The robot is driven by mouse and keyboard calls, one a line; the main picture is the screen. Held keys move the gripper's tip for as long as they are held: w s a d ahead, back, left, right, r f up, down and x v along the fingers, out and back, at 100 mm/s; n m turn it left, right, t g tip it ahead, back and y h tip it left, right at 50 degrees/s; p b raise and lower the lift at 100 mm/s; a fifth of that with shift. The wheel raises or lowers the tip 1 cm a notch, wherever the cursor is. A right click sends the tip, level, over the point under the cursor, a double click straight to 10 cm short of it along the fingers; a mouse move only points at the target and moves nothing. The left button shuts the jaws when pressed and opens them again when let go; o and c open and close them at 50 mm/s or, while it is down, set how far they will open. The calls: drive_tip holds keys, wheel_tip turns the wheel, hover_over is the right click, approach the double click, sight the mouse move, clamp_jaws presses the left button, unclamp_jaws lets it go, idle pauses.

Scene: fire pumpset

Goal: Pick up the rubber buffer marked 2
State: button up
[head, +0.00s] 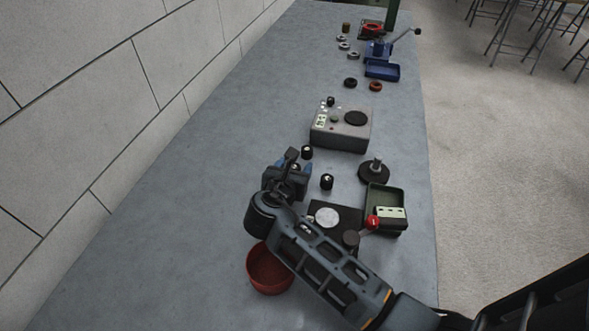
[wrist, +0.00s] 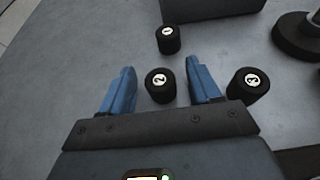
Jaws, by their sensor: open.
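The rubber buffer marked 2 (wrist: 160,86) is a short black cylinder with a white disc on top, standing upright on the bench. My gripper (head: 293,167) is open and holds nothing. In the head view the gripper hides this buffer. A buffer marked 1 (wrist: 168,40) stands beyond the fingertips. Another, whose mark looks like 3 (wrist: 249,86), stands just right of the right finger.
A grey device box (head: 340,129) stands beyond the buffers. A dark round base with a post (head: 374,172) and a green tray (head: 385,205) are to the right. A red bowl (head: 269,270) sits near my arm. The bench to the left is clear up to the wall.

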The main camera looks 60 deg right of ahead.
drive_tip(key=c, duration=1.1)
drive_tip(key=shift+r, duration=0.2)
